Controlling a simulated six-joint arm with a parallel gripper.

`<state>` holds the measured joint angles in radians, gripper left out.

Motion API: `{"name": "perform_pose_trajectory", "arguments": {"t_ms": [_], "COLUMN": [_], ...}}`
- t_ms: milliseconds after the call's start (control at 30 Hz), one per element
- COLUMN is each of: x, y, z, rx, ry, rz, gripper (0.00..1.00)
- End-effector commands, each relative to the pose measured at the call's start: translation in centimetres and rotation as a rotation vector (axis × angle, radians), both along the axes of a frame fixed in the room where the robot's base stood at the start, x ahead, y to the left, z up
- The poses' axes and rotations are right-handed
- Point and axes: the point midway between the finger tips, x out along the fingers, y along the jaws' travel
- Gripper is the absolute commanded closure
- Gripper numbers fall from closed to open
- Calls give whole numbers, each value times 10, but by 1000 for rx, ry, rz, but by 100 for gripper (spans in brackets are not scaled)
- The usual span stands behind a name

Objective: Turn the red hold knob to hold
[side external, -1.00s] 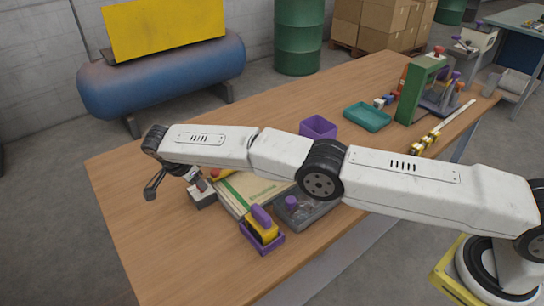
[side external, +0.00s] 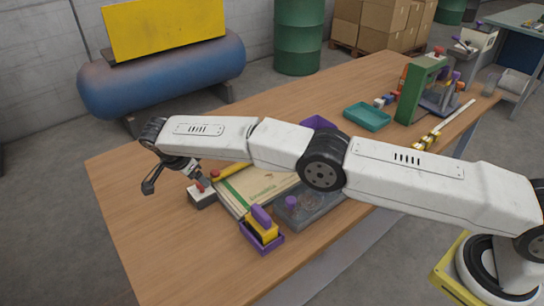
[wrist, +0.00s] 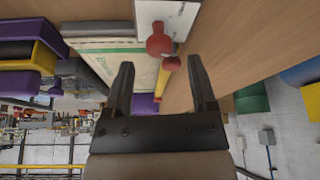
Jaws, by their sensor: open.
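The red hold knob (side external: 201,187) sits on a small grey-white box (side external: 203,199) at the left part of the bench. In the wrist view the red knob (wrist: 160,42) shows just beyond and between my fingertips, with the pale box (wrist: 178,16) behind it. My gripper (wrist: 160,70) is open and empty, its two dark fingers spread wide. In the side view my gripper (side external: 176,183) hangs at the left of the box, one finger close to it. I cannot tell whether that finger touches the box or the knob.
A purple holder with a yellow block (side external: 262,232) and a grey tray (side external: 300,210) stand in front. The bench is bare at the left and front.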

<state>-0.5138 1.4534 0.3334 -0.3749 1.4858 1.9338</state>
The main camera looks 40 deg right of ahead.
Motion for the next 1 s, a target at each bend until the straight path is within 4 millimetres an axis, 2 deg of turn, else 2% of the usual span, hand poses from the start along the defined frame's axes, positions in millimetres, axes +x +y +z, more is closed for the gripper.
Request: {"name": "perform_pose_trajectory", "arguments": {"t_ms": [67, 767, 1000], "x": [0, -16, -25], "y": [0, -6, -9], "z": [13, 32, 45], "rx": [1, 0, 0], "ry": [-2, 0, 0], "rz": [0, 0, 0], "gripper": [27, 27, 27]}}
